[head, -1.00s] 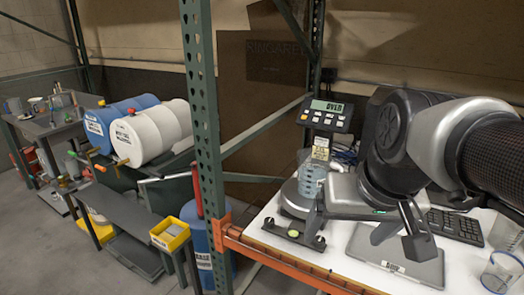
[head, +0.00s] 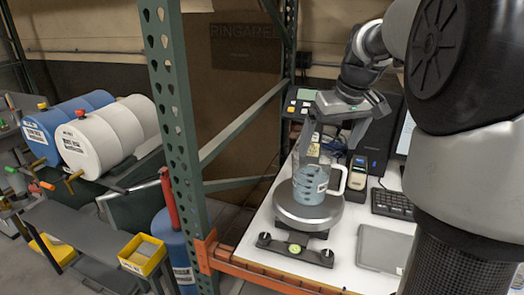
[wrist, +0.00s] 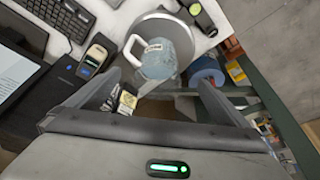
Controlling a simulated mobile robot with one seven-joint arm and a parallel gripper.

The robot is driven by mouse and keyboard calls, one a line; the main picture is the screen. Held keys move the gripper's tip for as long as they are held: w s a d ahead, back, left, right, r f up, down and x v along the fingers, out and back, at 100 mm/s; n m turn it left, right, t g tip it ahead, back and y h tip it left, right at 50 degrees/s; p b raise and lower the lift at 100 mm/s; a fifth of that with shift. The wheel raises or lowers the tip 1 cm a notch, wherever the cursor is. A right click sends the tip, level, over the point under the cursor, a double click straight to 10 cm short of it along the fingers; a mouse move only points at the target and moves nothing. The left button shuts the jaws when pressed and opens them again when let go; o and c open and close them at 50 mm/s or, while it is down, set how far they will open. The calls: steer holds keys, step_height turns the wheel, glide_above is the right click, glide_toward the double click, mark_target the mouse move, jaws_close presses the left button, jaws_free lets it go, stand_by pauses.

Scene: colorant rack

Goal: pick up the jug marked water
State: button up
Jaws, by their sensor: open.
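A clear jug (head: 311,184) with bluish contents and a pale handle stands upright on the round scale pan (head: 292,215) in the head view. Its label is too small to read. My gripper (head: 335,143) is open above and behind the jug, one finger overlapping the jug's rim in the picture. In the wrist view the jug (wrist: 160,60) lies beyond the fingertips, between the two spread fingers of my gripper (wrist: 155,92). Its handle points left. I cannot tell whether a finger touches the jug.
The scale's display (head: 297,107) stands behind the jug. A green rack post (head: 176,130) stands left. White and blue drums (head: 110,135) are further left.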

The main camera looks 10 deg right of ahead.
mark_target(309, 173)
steer(key=w, duration=0.1)
steer(key=w+n, duration=0.1)
steer(key=shift+w+d, duration=0.25)
steer(key=shift+w, duration=0.05)
steer(key=shift+t+y, duration=0.3)
steer(key=shift+p+x, duration=0.45)
steer(key=shift+x, duration=8.1)
steer(key=shift+s+d, duration=0.1)
steer(key=shift+d, duration=0.1)
steer(key=c, duration=1.4)
steer(key=shift+c, duration=0.3)
steer(key=shift+r, duration=0.2)
